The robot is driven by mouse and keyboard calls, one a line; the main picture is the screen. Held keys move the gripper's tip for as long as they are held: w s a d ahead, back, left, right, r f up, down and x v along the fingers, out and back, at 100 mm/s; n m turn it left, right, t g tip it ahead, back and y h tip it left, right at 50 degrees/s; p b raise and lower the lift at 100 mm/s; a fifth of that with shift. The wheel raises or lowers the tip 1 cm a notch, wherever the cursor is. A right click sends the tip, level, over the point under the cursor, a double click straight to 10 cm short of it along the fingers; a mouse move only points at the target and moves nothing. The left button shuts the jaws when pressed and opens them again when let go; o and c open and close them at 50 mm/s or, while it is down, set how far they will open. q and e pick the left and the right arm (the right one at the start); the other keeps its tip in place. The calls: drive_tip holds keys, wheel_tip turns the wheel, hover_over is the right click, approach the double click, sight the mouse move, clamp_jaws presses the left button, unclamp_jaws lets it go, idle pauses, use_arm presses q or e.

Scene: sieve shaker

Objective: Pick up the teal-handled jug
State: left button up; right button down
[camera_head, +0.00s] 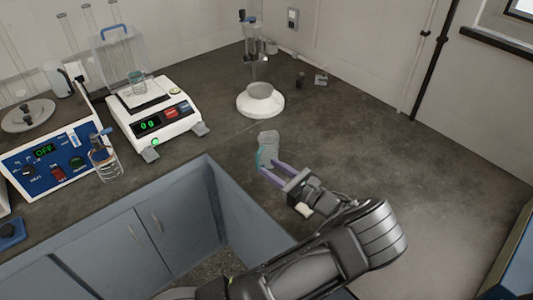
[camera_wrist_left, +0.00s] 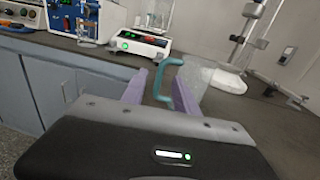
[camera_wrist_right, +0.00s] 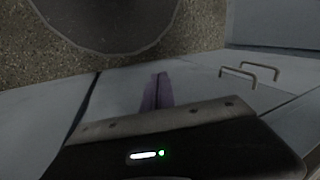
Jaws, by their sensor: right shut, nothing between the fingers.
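The jug (camera_head: 268,143) is small and see-through and stands on the dark worktop near the inner corner of the counter. Its teal handle (camera_wrist_left: 176,64) faces my left gripper. My left gripper (camera_head: 266,168) is open, with its purple fingers close to the jug. In the left wrist view (camera_wrist_left: 158,85) the handle shows between the two spread fingers, and the clear jug body (camera_wrist_left: 208,72) lies just beyond. I cannot tell whether a finger touches the handle. My right gripper (camera_wrist_right: 157,88) is shut and empty, low in front of the cabinets, away from the jug.
A white round base (camera_head: 261,101) with a glass stand is behind the jug. A balance (camera_head: 155,117), a blue control box (camera_head: 50,160) and a glass bottle (camera_head: 105,163) stand to the left. The counter edge drops to blue-grey cabinets (camera_head: 110,250). The worktop right of the jug is clear.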

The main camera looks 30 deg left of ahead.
sight(265, 155)
use_arm(q)
drive_tip(key=a+p, duration=0.1)
drive_tip(key=a, duration=0.1)
drive_tip(key=w+a+p, duration=0.1)
drive_tip(key=a, duration=0.1)
drive_tip(key=shift+a, duration=0.6)
idle(0.3)
clamp_jaws()
idle(1.3)
